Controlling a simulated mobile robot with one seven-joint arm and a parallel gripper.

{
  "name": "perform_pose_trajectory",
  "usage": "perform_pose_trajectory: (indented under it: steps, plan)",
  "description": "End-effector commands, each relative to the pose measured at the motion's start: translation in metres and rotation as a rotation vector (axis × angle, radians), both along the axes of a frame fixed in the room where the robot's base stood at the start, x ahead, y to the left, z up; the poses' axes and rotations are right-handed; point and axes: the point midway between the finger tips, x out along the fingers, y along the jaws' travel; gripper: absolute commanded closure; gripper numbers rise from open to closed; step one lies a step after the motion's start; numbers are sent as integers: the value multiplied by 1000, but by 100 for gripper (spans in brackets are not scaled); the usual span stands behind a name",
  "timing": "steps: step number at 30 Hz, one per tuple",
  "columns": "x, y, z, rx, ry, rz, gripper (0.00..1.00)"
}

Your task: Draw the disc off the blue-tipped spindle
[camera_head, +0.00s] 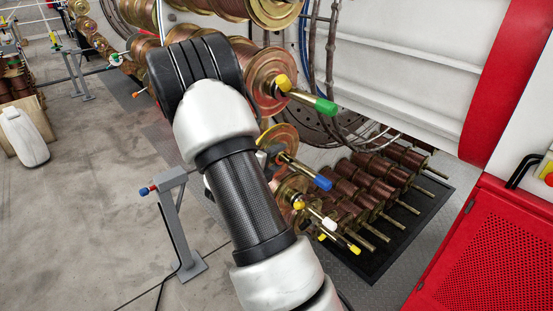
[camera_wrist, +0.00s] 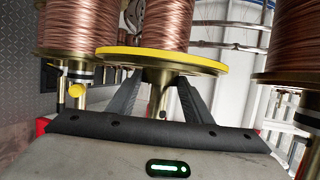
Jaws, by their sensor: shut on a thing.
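The blue-tipped spindle (camera_head: 308,174) points down and to the right in the head view, its blue end clear of my arm. A disc with a yellow-orange rim (camera_head: 280,137) sits at its inner end, partly hidden by my arm. In the wrist view the yellow-rimmed disc (camera_wrist: 108,53) lies across the middle, against a copper-wound spool (camera_wrist: 158,20). My gripper (camera_wrist: 158,80) has one finger on each side of the disc's tapered hub and is shut on the disc. In the head view my gripper (camera_head: 268,156) is mostly hidden; the blue tip is not discernible in the wrist view.
A green-tipped spindle (camera_head: 308,100) juts out above, and yellow- and white-tipped ones (camera_head: 316,217) below. A grey stand (camera_head: 180,225) is at left. Several spools lie on a dark mat (camera_head: 383,262) at right. A red cabinet (camera_head: 495,250) bounds the right side.

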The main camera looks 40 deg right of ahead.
Motion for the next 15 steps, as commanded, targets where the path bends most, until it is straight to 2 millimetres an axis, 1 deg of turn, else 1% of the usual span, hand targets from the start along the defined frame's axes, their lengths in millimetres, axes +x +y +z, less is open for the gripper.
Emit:
perform_pose_trajectory:
  steps: [5,15]
  plan:
    - [-5,-1,2,-3,-3,-1,95]
    - [-28,-2,3,-4,-2,0,95]
